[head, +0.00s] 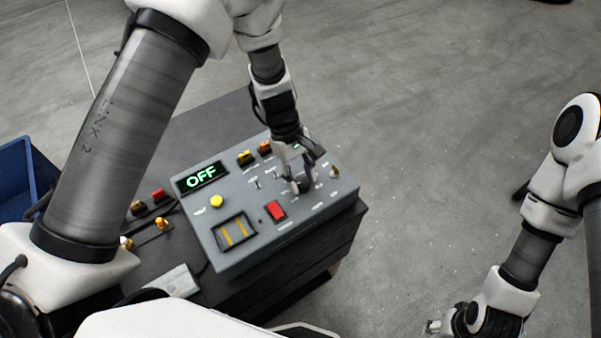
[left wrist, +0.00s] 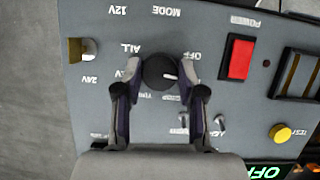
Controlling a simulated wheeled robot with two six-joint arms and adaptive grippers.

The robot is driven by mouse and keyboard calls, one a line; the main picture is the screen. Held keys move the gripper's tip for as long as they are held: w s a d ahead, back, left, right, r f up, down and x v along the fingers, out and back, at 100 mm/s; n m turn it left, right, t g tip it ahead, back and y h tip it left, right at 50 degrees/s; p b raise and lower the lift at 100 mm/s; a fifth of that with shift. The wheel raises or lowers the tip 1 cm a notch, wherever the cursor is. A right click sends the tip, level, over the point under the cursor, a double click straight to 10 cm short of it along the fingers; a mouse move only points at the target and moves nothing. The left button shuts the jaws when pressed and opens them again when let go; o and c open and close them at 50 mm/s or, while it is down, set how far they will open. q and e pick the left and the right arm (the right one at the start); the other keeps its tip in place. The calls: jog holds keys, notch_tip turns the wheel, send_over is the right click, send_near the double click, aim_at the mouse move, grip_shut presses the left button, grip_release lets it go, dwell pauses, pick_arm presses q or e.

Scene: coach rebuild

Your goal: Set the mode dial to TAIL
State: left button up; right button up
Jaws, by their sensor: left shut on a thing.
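The mode dial (left wrist: 158,71) is a round black knob on the grey control panel (head: 228,262). Labels reading OFF, ALL and MODE show around it in the left wrist view, upside down; smaller ones on the gripper side are partly hidden. I cannot make out for sure where its pointer stands. My left gripper (head: 304,187) reaches down onto the panel. Its fingers (left wrist: 161,73) are shut on the dial from both sides. The green display (head: 202,177) reads OFF. My right gripper (head: 436,326) is low at the right, away from the panel.
A red rocker switch (head: 276,211), a yellow button (head: 217,201) and small toggles are near the dial. A brass knob (left wrist: 81,50) stands near the panel's edge. The panel rests on a dark cabinet (head: 215,123). A blue bin (head: 20,180) is at the left. Floor at the right is clear.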

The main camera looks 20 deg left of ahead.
pick_arm(q)
jog(key=shift+s+f+m+g, duration=0.15)
jog(key=shift+m+g, duration=0.25)
jog(key=shift+m, duration=0.4)
jog(key=o, duration=1.1)
jog(key=shift+o, duration=0.2)
jog(key=v, duration=1.2)
jog(key=shift+d, duration=0.25)
